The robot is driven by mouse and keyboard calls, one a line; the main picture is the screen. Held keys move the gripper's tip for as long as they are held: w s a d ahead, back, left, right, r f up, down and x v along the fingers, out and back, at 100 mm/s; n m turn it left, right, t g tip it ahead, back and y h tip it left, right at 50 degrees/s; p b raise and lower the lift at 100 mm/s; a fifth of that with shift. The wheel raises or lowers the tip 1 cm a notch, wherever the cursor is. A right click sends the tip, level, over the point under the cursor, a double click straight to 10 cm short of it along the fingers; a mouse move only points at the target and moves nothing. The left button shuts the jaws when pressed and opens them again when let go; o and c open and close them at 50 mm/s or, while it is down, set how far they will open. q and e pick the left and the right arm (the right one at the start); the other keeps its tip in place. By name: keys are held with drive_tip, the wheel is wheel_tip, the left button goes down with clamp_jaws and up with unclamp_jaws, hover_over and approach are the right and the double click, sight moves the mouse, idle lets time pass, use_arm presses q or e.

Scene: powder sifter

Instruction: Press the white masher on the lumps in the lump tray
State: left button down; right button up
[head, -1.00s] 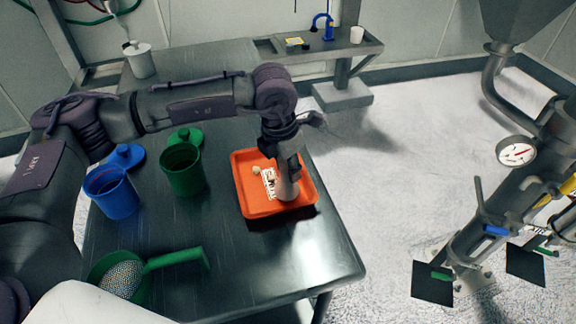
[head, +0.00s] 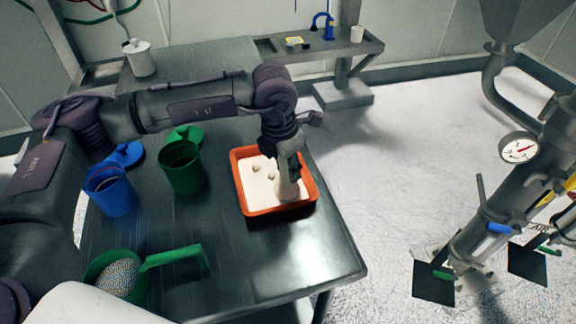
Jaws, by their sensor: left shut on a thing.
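The orange lump tray (head: 277,212) sits on the dark metal table. Its floor is covered with pale powder, and a few small lumps (head: 257,169) show left of the masher. The white masher (head: 287,190) stands roughly upright in the right half of the tray. My left gripper (head: 291,172) is shut on the top of the masher from above. The fingers hide its upper part, and its lower end is down in the tray. Whether a lump lies under it is hidden. My right gripper is not in view.
Left of the tray stand an open green canister (head: 181,168) and an open blue canister (head: 111,191), with a green lid (head: 184,134) and a blue lid (head: 125,155) behind them. The table's front right is clear.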

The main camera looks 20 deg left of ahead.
use_arm(q)
drive_tip(key=shift+f, duration=0.1)
drive_tip(key=shift+r+p, duration=0.45)
drive_tip(key=shift+r, duration=0.4)
drive_tip(key=shift+r+p, duration=1.2)
drive_tip(key=shift+r, duration=1.75)
drive_tip(key=w+a+n+y+p, duration=0.1)
drive_tip(key=w+a+n+p, duration=0.3)
drive_tip(key=a+n+p, duration=0.45)
drive_tip(key=shift+n, duration=0.25)
drive_tip(key=shift+w+a+f+b, duration=0.1)
drive_tip(key=shift+a+f+b, duration=0.1)
drive_tip(key=shift+f+b, duration=0.7)
drive_tip(key=shift+w+a+f+b, duration=0.1)
drive_tip(key=shift+a+f+b, duration=0.15)
drive_tip(key=shift+f+b, duration=0.7)
drive_tip(key=shift+a+f+b, duration=0.2)
drive_tip(key=shift+f+b, duration=0.25)
drive_tip(key=shift+f, duration=0.85)
